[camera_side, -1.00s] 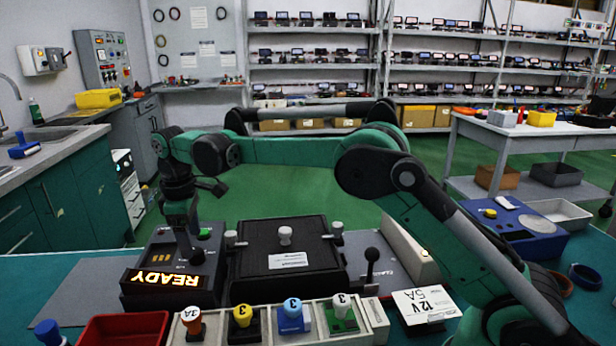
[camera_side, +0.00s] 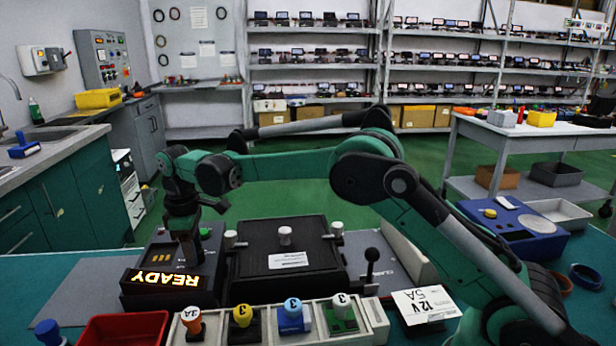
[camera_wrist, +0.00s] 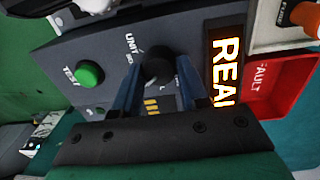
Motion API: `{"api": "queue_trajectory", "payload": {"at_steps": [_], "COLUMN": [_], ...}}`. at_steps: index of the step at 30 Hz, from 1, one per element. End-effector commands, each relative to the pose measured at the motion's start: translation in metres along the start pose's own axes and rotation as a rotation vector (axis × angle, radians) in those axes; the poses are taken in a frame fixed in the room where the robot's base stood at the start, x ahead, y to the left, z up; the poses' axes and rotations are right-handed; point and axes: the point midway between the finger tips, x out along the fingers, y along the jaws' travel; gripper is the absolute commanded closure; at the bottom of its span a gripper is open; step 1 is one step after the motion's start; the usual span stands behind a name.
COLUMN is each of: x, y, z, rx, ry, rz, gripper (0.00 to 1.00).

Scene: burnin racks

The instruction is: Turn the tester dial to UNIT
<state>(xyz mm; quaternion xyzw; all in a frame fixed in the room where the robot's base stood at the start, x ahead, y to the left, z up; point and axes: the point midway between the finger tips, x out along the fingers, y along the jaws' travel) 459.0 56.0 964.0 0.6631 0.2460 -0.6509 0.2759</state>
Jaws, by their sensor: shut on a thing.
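The tester (camera_side: 150,262) is a dark box at the left of the bench in the side view, with a lit READY display (camera_side: 163,280) on its front. Its black round dial (camera_wrist: 158,64) shows in the wrist view, with the word UNIT printed to its upper left. My gripper (camera_wrist: 157,80) has its two blue fingers on either side of the dial and is shut on it. Which label the dial points at I cannot tell. In the side view my gripper (camera_side: 189,262) points down onto the tester's top, and the dial is hidden there.
A green TEST button (camera_wrist: 89,74) sits beside the dial. A black lidded fixture (camera_side: 290,262) stands to the right of the tester. In front are a red bin (camera_side: 125,330) marked FAULT and a pale rack (camera_side: 265,325) with several knobbed modules. A black-knobbed lever (camera_side: 371,262) stands farther right.

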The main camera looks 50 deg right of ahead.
Motion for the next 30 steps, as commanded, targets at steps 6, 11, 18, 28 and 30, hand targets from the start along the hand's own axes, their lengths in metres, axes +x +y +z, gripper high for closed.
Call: {"api": "queue_trajectory", "payload": {"at_steps": [6,11,18,28,30], "x": [-0.0002,-0.0001,-0.0002,-0.0001,-0.0001], "y": [-0.0002,0.0001,0.0007,0.0017,0.0018], "z": [-0.0003,-0.0006,-0.0009,-0.0010,-0.0009], "rx": [0.064,0.167,0.383,0.697,0.764], "ry": [-0.004,-0.008,-0.017,-0.031,-0.034], "rz": [-0.001,-0.001,-0.001,0.000,0.000], "gripper": [1.00,1.00,1.00,1.00,1.00]}}
